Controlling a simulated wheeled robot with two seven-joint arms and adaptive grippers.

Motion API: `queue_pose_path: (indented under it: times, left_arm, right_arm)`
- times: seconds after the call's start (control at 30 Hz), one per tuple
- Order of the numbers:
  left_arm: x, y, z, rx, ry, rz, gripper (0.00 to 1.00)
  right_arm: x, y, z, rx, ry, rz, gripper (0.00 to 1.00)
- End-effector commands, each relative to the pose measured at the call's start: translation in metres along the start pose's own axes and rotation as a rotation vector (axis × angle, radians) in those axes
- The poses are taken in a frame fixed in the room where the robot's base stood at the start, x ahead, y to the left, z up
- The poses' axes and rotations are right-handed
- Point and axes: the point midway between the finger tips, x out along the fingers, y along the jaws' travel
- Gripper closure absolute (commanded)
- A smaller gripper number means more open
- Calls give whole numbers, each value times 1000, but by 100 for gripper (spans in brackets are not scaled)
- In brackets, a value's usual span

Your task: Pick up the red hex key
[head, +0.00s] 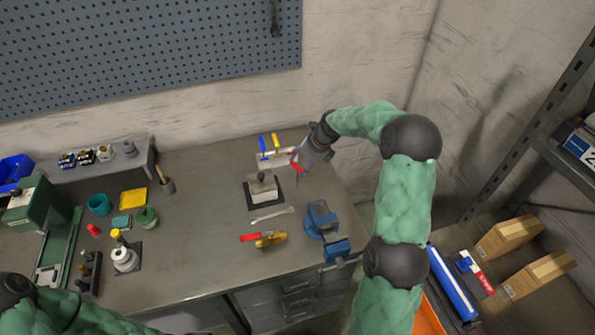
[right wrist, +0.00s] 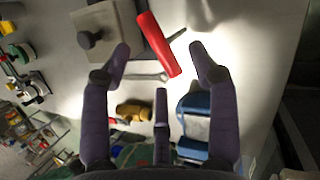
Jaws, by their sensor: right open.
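The red hex key (head: 296,167) shows as a red handle with a thin dark shaft, at the right end of a pale holder (head: 268,159) on the bench. A blue-handled key (head: 263,146) and a yellow-handled key (head: 276,141) stand in the holder. My right gripper (head: 303,162) is at the red handle and partly covers it. In the right wrist view the red hex key (right wrist: 158,45) lies between the spread fingers of my open right gripper (right wrist: 159,52), with a gap on each side. Whether the key still sits in the holder is unclear. My left gripper is out of view.
A grey block on a dark mat (head: 264,190), a wrench (head: 272,214), a red-and-yellow tool (head: 265,238) and a blue vise (head: 322,222) are nearby. Several tools stand on the left. The perforated wall panel (head: 150,50) is behind. Bench middle (head: 200,215) is clear.

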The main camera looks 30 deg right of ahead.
Motion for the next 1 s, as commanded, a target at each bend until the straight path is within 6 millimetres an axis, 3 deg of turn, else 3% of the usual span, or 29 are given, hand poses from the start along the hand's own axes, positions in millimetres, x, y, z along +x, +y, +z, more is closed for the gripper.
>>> queue_pose_path:
  times: [0.3, 0.6, 0.67, 0.83, 1.0]
  left_arm:
    - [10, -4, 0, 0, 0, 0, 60]
    - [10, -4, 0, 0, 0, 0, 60]
    - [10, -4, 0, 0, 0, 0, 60]
    - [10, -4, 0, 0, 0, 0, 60]
    - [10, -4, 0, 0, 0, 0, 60]
  right_arm:
    - [43, 1, 1, 0, 2, 1, 40]
    - [47, 1, 1, 0, 0, 0, 40]
    - [47, 1, 1, 0, 1, 0, 51]
    - [47, 1, 1, 0, 1, 0, 99]
    - [46, 1, 1, 0, 0, 0, 100]
